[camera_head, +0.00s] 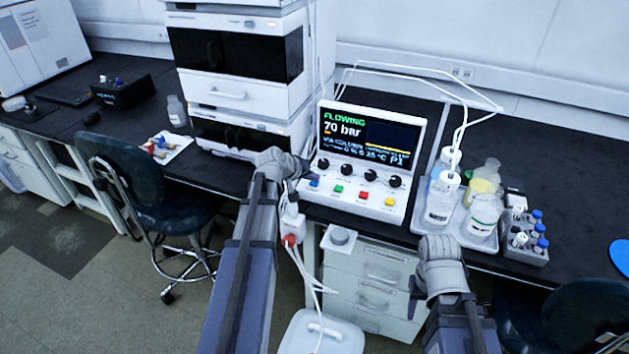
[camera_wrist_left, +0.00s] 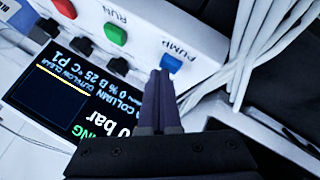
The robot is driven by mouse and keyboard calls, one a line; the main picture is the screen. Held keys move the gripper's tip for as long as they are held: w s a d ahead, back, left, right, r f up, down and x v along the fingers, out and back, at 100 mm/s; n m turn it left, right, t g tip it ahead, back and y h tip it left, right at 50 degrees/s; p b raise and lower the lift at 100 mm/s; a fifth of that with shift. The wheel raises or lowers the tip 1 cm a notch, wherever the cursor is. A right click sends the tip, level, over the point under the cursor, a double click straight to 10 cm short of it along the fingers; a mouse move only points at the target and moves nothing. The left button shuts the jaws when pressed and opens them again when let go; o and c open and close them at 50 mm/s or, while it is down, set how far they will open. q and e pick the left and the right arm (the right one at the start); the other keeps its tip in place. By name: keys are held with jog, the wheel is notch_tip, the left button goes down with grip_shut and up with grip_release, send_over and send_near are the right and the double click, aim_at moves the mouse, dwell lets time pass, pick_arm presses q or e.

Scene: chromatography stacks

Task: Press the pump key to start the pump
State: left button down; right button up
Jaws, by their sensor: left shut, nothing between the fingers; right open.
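The white pump controller (camera_head: 345,205) stands on the dark bench, and its screen (camera_head: 367,135) reads FLOWING and 70 bar. Its row of keys runs along the front. The blue key (camera_head: 314,183) at the left end is labelled PUMP in the left wrist view, where the key (camera_wrist_left: 171,63) shows clearly. My left gripper (camera_head: 303,172) is shut and empty. In the left wrist view its closed fingertips (camera_wrist_left: 160,74) are close beside the blue key; I cannot tell whether they touch. My right gripper (camera_head: 416,290) is low in front of the drawers, open and largely hidden by its wrist.
Green (camera_head: 338,189), red (camera_head: 363,195) and yellow (camera_head: 389,201) keys sit right of the blue one, with dark knobs above. A tray of bottles (camera_head: 467,238) and a vial rack (camera_head: 527,252) stand to the right. White cables hang near the left gripper. The chromatography stack rises behind.

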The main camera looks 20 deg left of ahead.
aim_at(313, 184)
pick_arm(q)
jog(key=shift+r+p, duration=0.55)
jog(key=shift+r, duration=0.15)
notch_tip(313, 184, up, 5)
jog(key=p, duration=0.5)
jog(key=shift+r, duration=0.1)
dwell(0.4)
